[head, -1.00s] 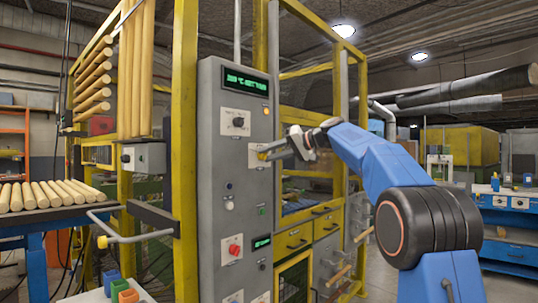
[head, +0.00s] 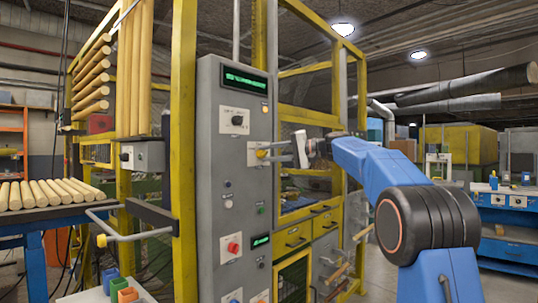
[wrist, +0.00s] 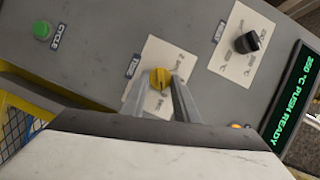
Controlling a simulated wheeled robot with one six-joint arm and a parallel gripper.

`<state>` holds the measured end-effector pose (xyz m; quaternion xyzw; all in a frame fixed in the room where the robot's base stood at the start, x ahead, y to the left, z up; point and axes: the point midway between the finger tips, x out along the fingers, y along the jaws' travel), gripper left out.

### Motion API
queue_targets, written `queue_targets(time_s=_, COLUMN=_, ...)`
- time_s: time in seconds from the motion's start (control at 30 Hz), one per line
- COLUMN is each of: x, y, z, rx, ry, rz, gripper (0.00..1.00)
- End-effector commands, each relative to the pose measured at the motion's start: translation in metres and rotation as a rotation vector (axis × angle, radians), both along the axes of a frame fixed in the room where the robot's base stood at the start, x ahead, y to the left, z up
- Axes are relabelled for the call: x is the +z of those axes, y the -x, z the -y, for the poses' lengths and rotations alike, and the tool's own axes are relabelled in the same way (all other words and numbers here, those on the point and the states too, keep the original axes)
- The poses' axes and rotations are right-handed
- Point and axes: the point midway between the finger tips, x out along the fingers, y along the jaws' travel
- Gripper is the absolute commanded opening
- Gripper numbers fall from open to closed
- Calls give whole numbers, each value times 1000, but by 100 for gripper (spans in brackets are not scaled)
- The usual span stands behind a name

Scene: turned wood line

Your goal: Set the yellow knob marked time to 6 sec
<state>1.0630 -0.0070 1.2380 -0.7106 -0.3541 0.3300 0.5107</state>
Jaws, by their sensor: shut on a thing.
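The yellow knob (wrist: 160,78) sits on a white plate (wrist: 150,55) on the grey control cabinet (head: 208,150). The knob also shows in the head view (head: 261,153). My gripper (wrist: 172,88) is shut on the knob, its two grey fingers reaching up to it from below in the wrist view. In the head view my gripper (head: 275,152) comes at the panel from the right. The marks on the plate are too small to read, and the fingers hide part of it. I cannot tell which mark the knob points to.
A black knob (wrist: 247,42) on its own plate is close by. A red knob (head: 234,247) is lower down. Yellow frame posts (head: 186,150) stand beside the cabinet.

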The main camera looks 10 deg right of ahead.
Motion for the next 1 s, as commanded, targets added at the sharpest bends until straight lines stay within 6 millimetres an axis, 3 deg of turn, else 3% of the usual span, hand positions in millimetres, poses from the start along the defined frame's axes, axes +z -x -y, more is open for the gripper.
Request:
queue_targets(time_s=0.33, x=-1, y=-1, z=1, rx=-2, ry=-1, rz=-3, gripper=5)
queue_targets(time_s=0.37, x=-1, y=-1, z=1, rx=-2, ry=-1, rz=-3, gripper=35)
queue_targets(time_s=0.4, x=-1, y=-1, z=1, rx=-2, ry=-1, rz=-3, gripper=44)
queue_targets(time_s=0.43, x=-1, y=-1, z=1, rx=-2, ry=-1, rz=-3, gripper=46)
queue_targets(time_s=0.77, x=0, y=1, z=2, rx=-1, ry=-1, rz=-1, gripper=46)
queue_targets(time_s=1.0, x=4, y=17, z=27, rx=-3, ry=0, rz=-1, gripper=46)
